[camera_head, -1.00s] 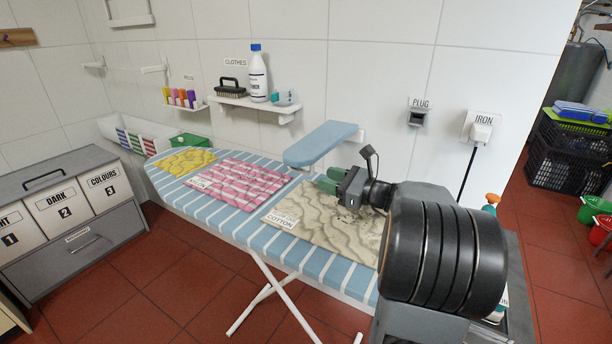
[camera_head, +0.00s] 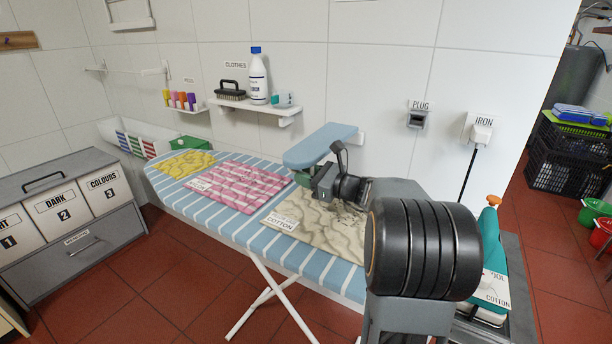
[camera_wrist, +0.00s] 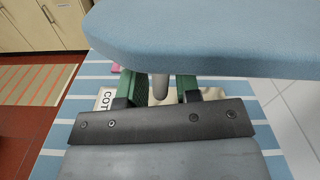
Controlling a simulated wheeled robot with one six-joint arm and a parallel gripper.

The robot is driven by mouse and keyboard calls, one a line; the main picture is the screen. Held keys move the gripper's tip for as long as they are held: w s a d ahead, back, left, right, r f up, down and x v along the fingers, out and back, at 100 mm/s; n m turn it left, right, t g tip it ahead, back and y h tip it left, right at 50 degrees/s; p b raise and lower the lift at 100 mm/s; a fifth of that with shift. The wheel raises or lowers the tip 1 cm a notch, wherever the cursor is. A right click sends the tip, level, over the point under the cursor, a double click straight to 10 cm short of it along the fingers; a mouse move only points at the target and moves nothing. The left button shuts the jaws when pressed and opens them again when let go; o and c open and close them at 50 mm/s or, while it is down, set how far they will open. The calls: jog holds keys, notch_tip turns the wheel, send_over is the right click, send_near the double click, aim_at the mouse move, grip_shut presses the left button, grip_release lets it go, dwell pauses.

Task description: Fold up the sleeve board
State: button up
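The sleeve board (camera_head: 322,144) is a narrow light-blue padded board, standing out level from the wall above the ironing board. In the wrist view the sleeve board (camera_wrist: 200,40) fills the top, close in front of and above my gripper. My gripper (camera_head: 303,178) is just below its near end in the head view. In the wrist view my gripper (camera_wrist: 160,88) has its two green fingers apart. A grey rounded peg (camera_wrist: 160,86) under the sleeve board shows between them; I cannot tell whether either finger touches it.
The striped ironing board (camera_head: 225,222) lies below with yellow, pink and beige cloths. A shelf (camera_head: 255,107) holds a brush, bottle and cup. A grey cabinet (camera_head: 85,245) with labelled bins is at the left.

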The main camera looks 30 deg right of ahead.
grip_shut()
